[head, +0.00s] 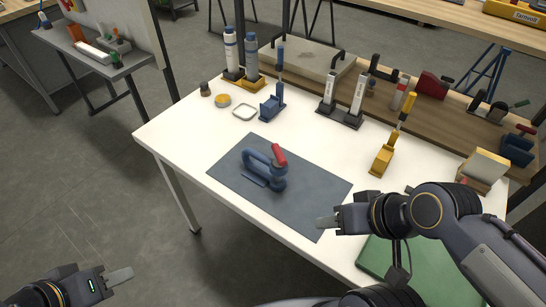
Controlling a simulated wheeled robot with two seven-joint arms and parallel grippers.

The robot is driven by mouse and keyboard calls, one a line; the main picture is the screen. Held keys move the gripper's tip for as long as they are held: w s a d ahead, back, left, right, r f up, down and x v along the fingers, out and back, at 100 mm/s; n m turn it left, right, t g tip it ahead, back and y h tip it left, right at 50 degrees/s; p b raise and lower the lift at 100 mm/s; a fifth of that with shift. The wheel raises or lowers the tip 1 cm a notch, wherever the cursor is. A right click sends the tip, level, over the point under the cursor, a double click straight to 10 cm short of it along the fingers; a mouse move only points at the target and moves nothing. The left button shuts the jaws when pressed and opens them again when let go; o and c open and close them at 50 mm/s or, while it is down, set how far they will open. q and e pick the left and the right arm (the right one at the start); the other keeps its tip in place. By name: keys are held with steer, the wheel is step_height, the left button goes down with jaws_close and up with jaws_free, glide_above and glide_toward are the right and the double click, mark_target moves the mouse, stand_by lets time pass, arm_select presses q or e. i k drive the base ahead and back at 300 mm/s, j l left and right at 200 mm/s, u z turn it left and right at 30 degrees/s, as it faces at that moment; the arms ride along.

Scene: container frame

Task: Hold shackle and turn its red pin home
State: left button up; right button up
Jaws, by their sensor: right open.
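The blue shackle (258,164) stands on the dark grey mat (318,190) on the white table. Its red pin (279,154) shows at its upper right side, tilted. How far the pin is in cannot be made out. My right gripper (327,222) is open and empty, at the mat's right front edge, apart from the shackle. My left gripper (122,275) is at the lower left, off the table's front left side and far from the shackle. It appears empty, and its finger gap cannot be made out.
A green mat (410,262) lies at the front right, partly under my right arm. A blue-handled tool in a stand (271,108) and a yellow one (381,160) stand behind the grey mat. White tubes (327,96) and a wooden shelf (440,120) are at the back.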

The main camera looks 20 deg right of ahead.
mark_target(281, 159)
steer(key=i+j+z, duration=0.2)
steer(key=z, duration=0.25)
steer(key=i+j+z, duration=0.2)
steer(key=j+z, duration=0.15)
steer(key=z, duration=0.15)
steer(key=i+j+z, duration=0.1)
steer(key=j+z, duration=0.35)
steer(key=l, duration=0.1)
